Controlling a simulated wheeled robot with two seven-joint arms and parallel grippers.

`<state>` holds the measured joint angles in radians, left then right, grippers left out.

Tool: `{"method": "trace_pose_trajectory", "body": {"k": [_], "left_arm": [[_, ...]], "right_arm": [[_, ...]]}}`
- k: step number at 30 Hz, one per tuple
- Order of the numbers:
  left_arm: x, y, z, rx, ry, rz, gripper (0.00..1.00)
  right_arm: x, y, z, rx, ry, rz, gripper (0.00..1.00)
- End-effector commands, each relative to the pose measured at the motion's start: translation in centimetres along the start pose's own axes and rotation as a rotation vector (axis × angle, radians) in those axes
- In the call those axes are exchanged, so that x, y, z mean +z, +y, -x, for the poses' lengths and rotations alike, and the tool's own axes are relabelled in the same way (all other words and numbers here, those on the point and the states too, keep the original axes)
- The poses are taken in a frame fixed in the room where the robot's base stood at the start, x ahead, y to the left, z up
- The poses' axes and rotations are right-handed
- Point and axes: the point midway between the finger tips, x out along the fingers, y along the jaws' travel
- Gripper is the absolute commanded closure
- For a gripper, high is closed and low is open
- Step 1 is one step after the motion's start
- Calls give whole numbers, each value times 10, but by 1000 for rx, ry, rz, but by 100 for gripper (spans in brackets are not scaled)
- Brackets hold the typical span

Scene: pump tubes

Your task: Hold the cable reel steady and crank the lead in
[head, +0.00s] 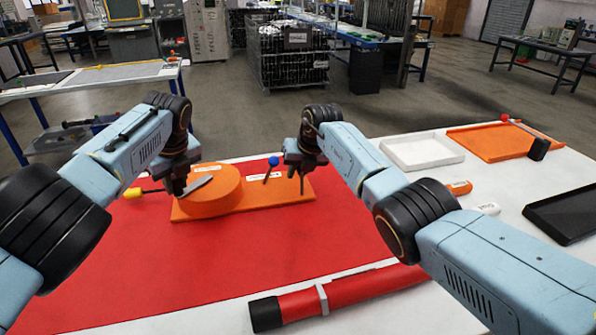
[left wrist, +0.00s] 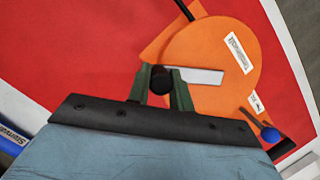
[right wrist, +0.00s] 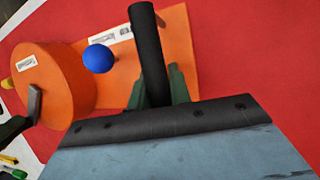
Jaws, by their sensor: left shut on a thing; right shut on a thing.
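The cable reel (head: 222,185) is a round orange drum on a long orange base plate (head: 250,192). A flat grey crank arm (head: 199,183) lies across the drum's top; it also shows in the left wrist view (left wrist: 205,76). My left gripper (head: 180,186) is shut on the crank's dark knob (left wrist: 161,80). My right gripper (head: 298,178) is shut on a black upright post (right wrist: 148,45) at the plate's right end. A blue ball on a dark stem (head: 272,163) stands between drum and post. A yellow-ended dark lead (head: 133,192) sticks out left of the drum.
The reel rests on a red mat (head: 190,265) on a white table. A red tube with a black end (head: 345,295) lies in front. White (head: 422,150), orange (head: 505,142) and black (head: 567,212) trays stand at the right. The mat's front left is clear.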

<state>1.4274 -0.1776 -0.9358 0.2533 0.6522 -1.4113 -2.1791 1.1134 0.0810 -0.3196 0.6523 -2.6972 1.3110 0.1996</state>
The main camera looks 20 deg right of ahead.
Motion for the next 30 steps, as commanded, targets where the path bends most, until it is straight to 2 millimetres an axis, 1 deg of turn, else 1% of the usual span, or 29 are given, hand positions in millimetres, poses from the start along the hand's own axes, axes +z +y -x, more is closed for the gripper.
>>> {"method": "trace_pose_trajectory", "body": {"k": [15,28,29,30], "left_arm": [[-2,2,-7,5,4,3,100],[-1,3,-4,8,7,3,100],[-1,3,-4,8,7,3,76],[-1,3,-4,8,7,3,71]], "right_arm": [[-1,-1,-1,-2,2,-1,100],[0,-2,0,-3,1,-2,100],[0,-2,0,-3,1,-2,100],[0,-2,0,-3,1,-2,100]]}}
